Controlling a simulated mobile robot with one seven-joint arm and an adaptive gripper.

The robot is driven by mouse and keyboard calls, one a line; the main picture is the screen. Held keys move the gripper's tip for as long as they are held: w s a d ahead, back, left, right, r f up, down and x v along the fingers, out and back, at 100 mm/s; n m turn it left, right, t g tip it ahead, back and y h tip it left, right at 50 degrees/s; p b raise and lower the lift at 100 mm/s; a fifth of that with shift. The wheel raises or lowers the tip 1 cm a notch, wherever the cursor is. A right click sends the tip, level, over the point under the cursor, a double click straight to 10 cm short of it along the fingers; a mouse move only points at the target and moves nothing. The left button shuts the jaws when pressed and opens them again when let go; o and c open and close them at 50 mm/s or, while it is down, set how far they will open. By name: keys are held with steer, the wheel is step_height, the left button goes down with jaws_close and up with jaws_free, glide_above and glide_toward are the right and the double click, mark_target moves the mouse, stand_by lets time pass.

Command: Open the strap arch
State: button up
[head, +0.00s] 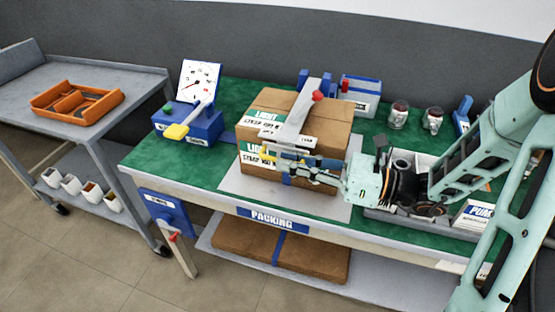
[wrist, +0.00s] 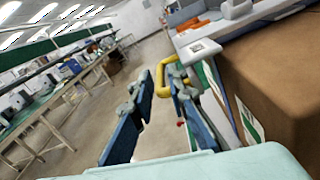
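The strap arch (head: 299,112) is a grey bar with a red knob (head: 318,95) near its upper end. It lies over the top of the cardboard box (head: 264,100) and reaches down to the box's front edge. A yellow handle (wrist: 163,72) shows in the wrist view beside the box (wrist: 265,85), close to the right finger. My gripper (head: 268,156) is in front of the box's front face; in the wrist view its two fingers (wrist: 155,95) are spread apart. The handle is near the fingertips, and I cannot tell if it is touched. My gripper partly hides the box front.
A blue dial stand (head: 200,122) with a yellow-tipped lever stands left on the green bench (head: 150,160). A grey tray (head: 385,215), jars (head: 398,115) and blue holders (head: 360,92) are right and behind. A cart (head: 130,85) stands left. A red-knobbed lever (head: 180,250) hangs at the bench front.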

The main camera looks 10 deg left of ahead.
steer(key=shift+w+a, duration=0.15)
steer(key=shift+a, duration=1.45)
steer(key=shift+c, duration=0.2)
jaws_close()
